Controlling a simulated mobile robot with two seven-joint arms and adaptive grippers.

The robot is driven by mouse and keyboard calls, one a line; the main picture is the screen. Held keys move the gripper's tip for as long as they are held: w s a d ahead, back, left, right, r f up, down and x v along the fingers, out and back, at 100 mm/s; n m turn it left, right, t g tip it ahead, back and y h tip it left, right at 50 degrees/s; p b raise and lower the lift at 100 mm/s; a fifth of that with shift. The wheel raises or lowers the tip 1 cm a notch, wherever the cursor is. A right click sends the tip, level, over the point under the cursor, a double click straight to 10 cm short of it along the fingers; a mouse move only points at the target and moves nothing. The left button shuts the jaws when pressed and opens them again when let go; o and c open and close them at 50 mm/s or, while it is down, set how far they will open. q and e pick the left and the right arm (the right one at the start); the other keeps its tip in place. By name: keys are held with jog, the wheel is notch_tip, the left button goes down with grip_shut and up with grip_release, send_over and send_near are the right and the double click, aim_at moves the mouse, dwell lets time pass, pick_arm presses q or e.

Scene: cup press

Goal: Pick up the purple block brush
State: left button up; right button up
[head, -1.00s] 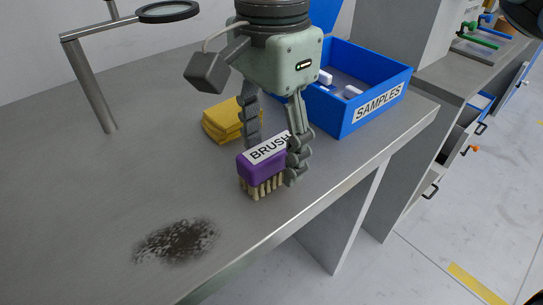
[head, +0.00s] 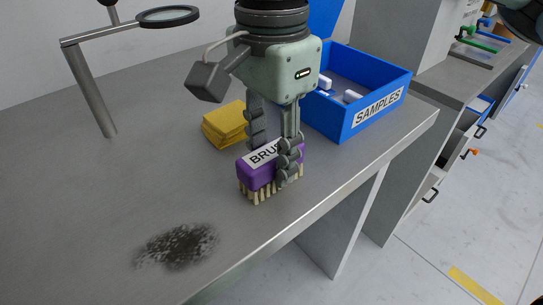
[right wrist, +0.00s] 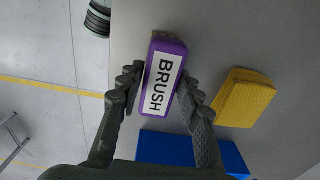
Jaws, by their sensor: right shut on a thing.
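The purple block brush (head: 256,176) has a white label reading BRUSH and pale bristles pointing down. It stands bristles-down on the grey bench in the head view, near the front edge. My right gripper (head: 273,160) comes down from above with one finger on each long side of the brush and is shut on it. In the right wrist view the brush (right wrist: 162,90) lies between the two fingers of the right gripper (right wrist: 158,95). The near finger covers part of the label in the head view. My left gripper is not in view.
A folded yellow cloth (head: 224,125) lies just behind the brush. A blue SAMPLES bin (head: 345,125) with white pieces stands to the right. A dark speckled smudge (head: 175,245) marks the bench at front left. A magnifier on a stand (head: 93,88) is at back left.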

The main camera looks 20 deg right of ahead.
aim_at(271, 151)
jog(key=shift+r, duration=0.6)
notch_tip(271, 151, up, 3)
jog(key=shift+f, duration=0.1)
pick_arm(q)
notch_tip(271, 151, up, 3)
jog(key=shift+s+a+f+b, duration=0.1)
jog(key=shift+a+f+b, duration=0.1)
jog(key=shift+b, duration=0.35)
pick_arm(e)
jog(key=s+a+r, duration=0.5)
jog(key=a+r, duration=0.2)
jog(key=a, duration=0.3)
jog(key=shift+s+a, duration=0.15)
jog(key=shift+a, duration=0.1)
